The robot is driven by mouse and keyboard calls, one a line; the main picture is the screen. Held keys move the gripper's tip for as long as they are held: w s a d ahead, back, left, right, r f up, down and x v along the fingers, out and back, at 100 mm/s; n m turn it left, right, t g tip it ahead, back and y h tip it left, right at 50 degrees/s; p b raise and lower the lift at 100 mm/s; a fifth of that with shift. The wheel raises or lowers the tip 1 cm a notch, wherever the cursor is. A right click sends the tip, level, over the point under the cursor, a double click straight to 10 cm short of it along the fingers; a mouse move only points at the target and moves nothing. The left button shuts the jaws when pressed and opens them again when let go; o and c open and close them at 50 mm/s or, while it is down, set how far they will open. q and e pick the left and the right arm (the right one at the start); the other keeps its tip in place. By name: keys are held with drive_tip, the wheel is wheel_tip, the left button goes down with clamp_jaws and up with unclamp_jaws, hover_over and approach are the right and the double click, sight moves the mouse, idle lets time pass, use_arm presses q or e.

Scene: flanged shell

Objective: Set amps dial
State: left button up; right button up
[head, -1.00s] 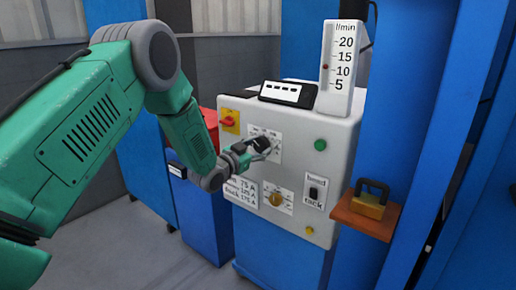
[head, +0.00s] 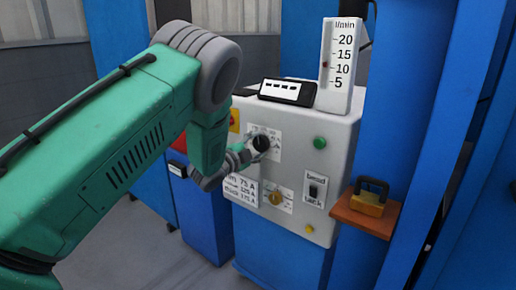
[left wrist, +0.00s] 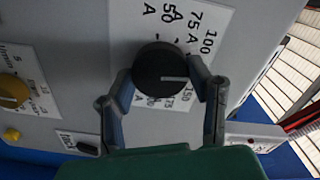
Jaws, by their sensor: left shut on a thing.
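The black amps dial (head: 261,143) sits on a white scale plate on the upper part of the grey machine panel. In the left wrist view the dial (left wrist: 158,64) has a pale line pointing to the right. The figures 50, 75, 100 and 150 show around it; a finger partly covers the scale between 100 and 150. My left gripper (head: 250,150) is at the dial. In the left wrist view the left gripper (left wrist: 165,84) has one finger on each side of the dial and is shut on it. My right gripper is not in view.
A yellow knob (head: 276,198), a bead/tack switch (head: 314,190) and a green button (head: 320,143) are on the same panel. A flow gauge (head: 339,65) and a black display box (head: 287,92) stand on top. A padlock (head: 369,198) rests on a brown shelf at right.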

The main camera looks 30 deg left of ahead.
use_arm(q)
drive_tip(key=shift+s+f+m, duration=0.1)
drive_tip(key=shift+f+m, duration=0.25)
drive_tip(key=shift+m, duration=0.25)
drive_tip(key=o, duration=1.1)
drive_tip(key=shift+o, duration=0.2)
drive_tip(key=shift+r, duration=0.15)
